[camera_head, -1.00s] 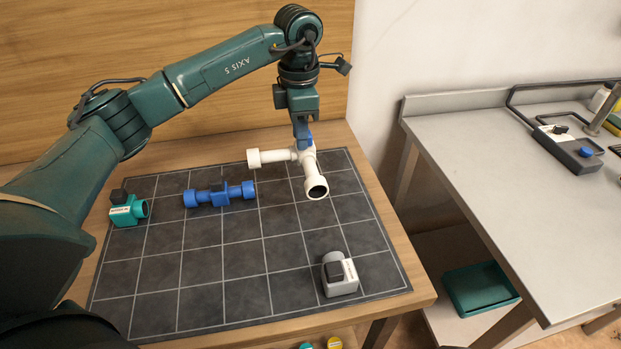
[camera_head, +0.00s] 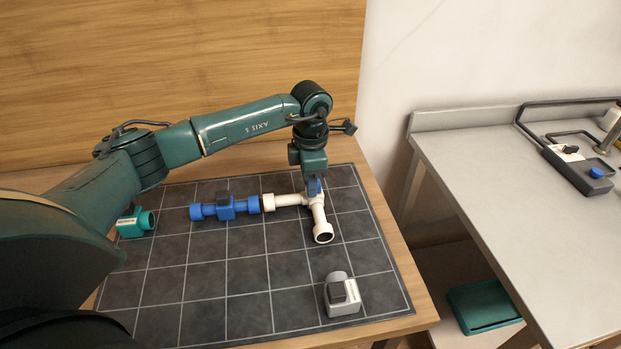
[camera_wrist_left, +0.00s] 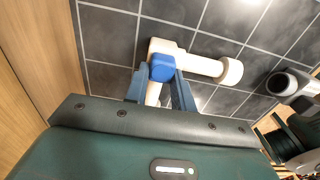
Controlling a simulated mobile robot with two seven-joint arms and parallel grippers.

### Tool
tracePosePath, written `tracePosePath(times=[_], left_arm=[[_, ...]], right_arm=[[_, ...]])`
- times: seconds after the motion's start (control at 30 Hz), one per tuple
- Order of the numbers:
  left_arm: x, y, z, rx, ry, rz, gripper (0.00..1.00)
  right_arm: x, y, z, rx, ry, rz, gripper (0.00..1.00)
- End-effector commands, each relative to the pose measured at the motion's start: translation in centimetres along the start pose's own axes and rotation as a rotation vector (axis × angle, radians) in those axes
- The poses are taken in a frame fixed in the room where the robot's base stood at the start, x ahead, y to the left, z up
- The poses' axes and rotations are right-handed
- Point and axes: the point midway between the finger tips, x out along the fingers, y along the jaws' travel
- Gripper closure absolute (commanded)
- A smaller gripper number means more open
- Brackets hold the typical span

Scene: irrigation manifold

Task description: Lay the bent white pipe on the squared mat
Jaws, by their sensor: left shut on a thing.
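The bent white pipe (camera_head: 319,218) has two arms meeting at a corner, with flared ends. My left gripper (camera_head: 314,188) points down and is shut on it near the corner. The pipe is at or just above the squared mat (camera_head: 245,305), over its upper right part; I cannot tell whether it touches. One arm points left, the other toward the front. In the left wrist view the pipe (camera_wrist_left: 205,65) crosses the mat's lines, with a blue block (camera_wrist_left: 162,68) between the fingers (camera_wrist_left: 160,90). My right gripper is not in view.
A blue fitting (camera_head: 226,207) lies on the mat, its right end close to the pipe's left end. A teal fitting (camera_head: 136,223) is at the mat's left and a grey fitting (camera_head: 342,296) at its front right. The mat's middle is bare. A metal bench (camera_head: 500,180) stands right.

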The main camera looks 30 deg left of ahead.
Motion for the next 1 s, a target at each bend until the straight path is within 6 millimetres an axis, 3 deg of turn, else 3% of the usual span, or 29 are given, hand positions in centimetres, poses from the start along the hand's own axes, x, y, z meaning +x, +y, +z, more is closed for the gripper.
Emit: tracePosePath(times=[0.07,0.1,0.47,0.77,1.0], left_arm=[[0.0,0.0,0.0,0.000,0.000,0.000,1.00],[0.0,0.0,0.0,0.000,0.000,0.000,0.74],[0.0,0.0,0.0,0.000,0.000,0.000,0.45],[-0.3,0.0,0.1,0.000,-0.001,0.001,0.44],[-4.0,0.1,0.1,0.001,-0.005,0.005,0.44]], right_arm=[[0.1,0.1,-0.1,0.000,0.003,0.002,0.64],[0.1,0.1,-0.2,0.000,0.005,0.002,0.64],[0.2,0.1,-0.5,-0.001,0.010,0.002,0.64],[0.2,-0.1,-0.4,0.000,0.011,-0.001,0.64],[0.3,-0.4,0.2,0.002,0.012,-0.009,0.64]])
